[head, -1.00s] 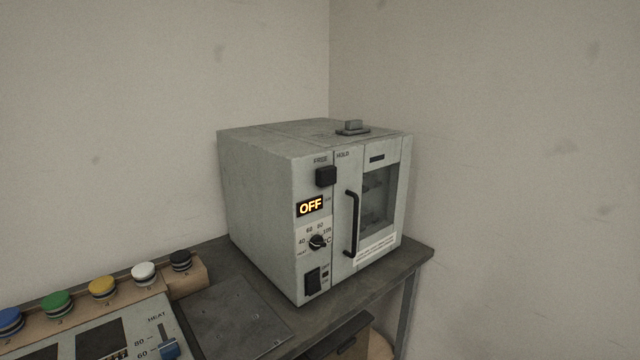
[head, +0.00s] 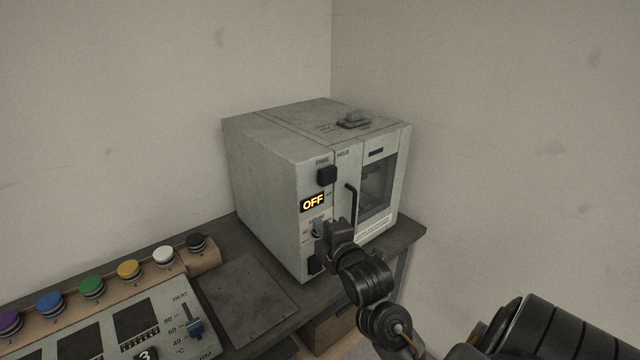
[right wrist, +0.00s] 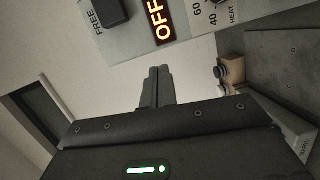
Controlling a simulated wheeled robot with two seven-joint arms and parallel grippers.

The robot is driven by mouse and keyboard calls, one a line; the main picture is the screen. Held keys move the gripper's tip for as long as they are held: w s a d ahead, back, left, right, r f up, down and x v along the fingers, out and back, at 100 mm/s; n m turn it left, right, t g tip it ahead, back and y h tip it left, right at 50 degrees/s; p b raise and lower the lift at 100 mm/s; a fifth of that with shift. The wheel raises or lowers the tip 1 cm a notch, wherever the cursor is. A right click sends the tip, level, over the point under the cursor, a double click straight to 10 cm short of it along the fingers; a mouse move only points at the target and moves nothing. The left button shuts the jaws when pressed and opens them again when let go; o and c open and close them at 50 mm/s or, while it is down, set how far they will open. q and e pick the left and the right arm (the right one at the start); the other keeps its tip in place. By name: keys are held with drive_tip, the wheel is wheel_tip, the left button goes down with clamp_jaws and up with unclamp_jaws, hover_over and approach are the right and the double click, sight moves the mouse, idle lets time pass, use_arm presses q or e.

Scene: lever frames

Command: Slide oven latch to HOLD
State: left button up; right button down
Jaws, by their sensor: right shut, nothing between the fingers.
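The oven (head: 268,180) is a grey box on the bench in the corner. Its latch (head: 327,176) is a black square block high on the front, below the word FREE and left of the word HOLD. The latch also shows at the top of the right wrist view (right wrist: 112,12). My right gripper (head: 318,228) is shut and empty in front of the oven's lower front, below the latch and apart from it. It hides most of the dial. Its shut fingers (right wrist: 155,88) also show in the right wrist view. My left gripper is out of view.
A black door handle (head: 352,200) stands right of the latch. The display (head: 312,202) reads OFF. A control panel (head: 165,310) with sliders and several coloured knobs lies at lower left. A flat dark plate (head: 248,290) lies before the oven.

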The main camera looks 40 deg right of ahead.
sight(328, 176)
drive_tip(key=shift+n+t, duration=0.4)
drive_tip(key=shift+t, duration=0.1)
drive_tip(key=r, duration=0.2)
drive_tip(key=s+r, duration=0.1)
drive_tip(key=r, duration=0.1)
drive_tip(key=shift+s+d+r, duration=0.15)
drive_tip(key=shift+r, duration=0.25)
drive_tip(key=b+x, duration=0.2)
drive_tip(key=x, duration=0.3)
drive_tip(key=b+x, duration=0.3)
drive_tip(key=x, duration=0.1)
drive_tip(key=shift+w+d+r, duration=0.2)
drive_tip(key=shift+w+d, duration=0.1)
drive_tip(key=d+p, duration=0.2)
drive_tip(key=shift+w+d, duration=0.2)
drive_tip(key=shift+d, duration=0.15)
drive_tip(key=shift+s+d+f+p, duration=0.1)
drive_tip(key=shift+d+f+p, duration=0.1)
drive_tip(key=shift+d+p, duration=0.3)
